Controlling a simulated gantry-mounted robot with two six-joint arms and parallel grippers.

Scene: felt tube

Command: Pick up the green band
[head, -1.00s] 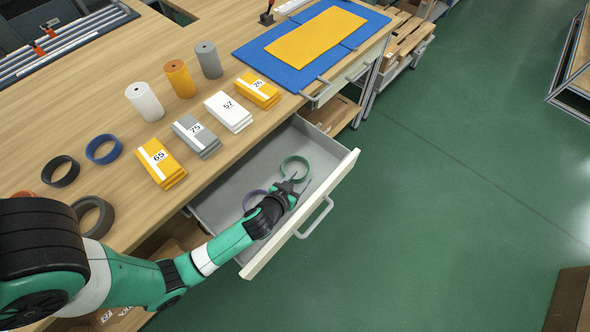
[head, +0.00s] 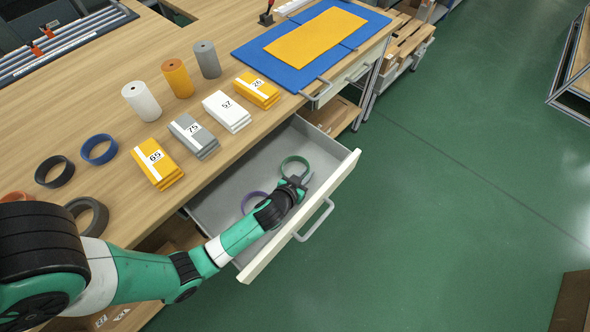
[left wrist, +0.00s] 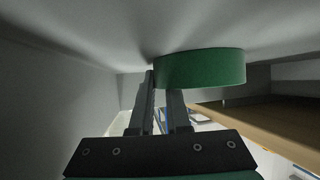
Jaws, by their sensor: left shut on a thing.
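The green band (head: 287,163) is a ring inside the open drawer (head: 228,196), near its right side in the head view. My left gripper (head: 299,181) reaches into the drawer at the band's near edge. In the left wrist view the band (left wrist: 205,68) shows close up, with its left end at the gripper fingers (left wrist: 165,95). One finger lies outside the band and the other goes behind its wall. The gripper is shut on the band's wall. My right gripper is in no view.
A purple band (head: 251,198) lies in the drawer beside my left arm. The drawer front with its handle (head: 314,220) stands close to the gripper. Blue (head: 99,149) and black (head: 54,171) bands, rolls and numbered felt stacks (head: 158,164) are on the table (head: 120,190).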

